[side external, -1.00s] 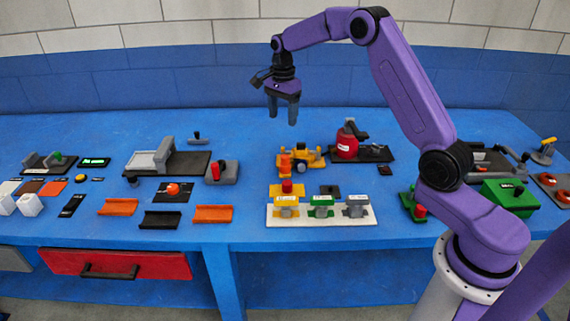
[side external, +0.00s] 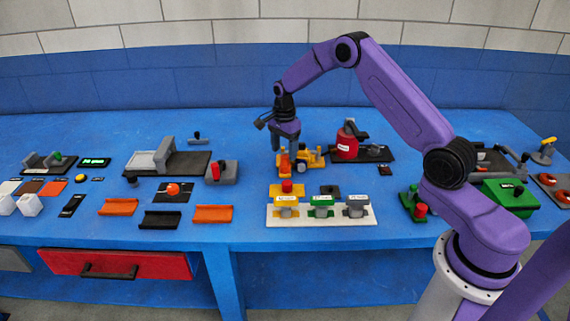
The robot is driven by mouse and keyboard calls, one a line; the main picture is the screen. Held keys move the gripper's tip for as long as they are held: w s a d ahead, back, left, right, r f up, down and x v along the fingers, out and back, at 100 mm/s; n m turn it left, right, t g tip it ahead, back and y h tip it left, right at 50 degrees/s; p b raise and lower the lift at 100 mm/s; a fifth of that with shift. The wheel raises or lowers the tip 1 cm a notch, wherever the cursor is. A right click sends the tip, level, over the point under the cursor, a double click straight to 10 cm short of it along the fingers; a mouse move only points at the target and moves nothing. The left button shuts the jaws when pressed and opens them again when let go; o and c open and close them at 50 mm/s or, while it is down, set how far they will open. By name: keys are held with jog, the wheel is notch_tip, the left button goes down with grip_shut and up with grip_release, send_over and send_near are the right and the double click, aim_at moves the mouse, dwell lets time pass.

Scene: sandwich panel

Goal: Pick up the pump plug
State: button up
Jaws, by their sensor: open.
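I cannot tell for certain which piece is the pump plug. My gripper (side external: 285,149) is open and points down over the back middle of the blue table. Its fingertips are at an upright orange piece (side external: 284,164); whether they touch it is too small to tell. Beside it on the right is a yellow piece with dark round parts (side external: 305,159). A small dark red block (side external: 385,171) lies in front of that plate.
In front of my gripper is a white board (side external: 322,217) with yellow, green and grey blocks. A grey block with a red top (side external: 222,172) and a grey fixture (side external: 170,158) stand to the left. Orange trays (side external: 213,214) lie in front. The table's back is mostly clear.

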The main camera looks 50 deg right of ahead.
aim_at(286, 156)
jog(key=f, duration=0.5)
jog(key=shift+d, duration=0.35)
grip_shut()
jog(key=shift+r, duration=0.1)
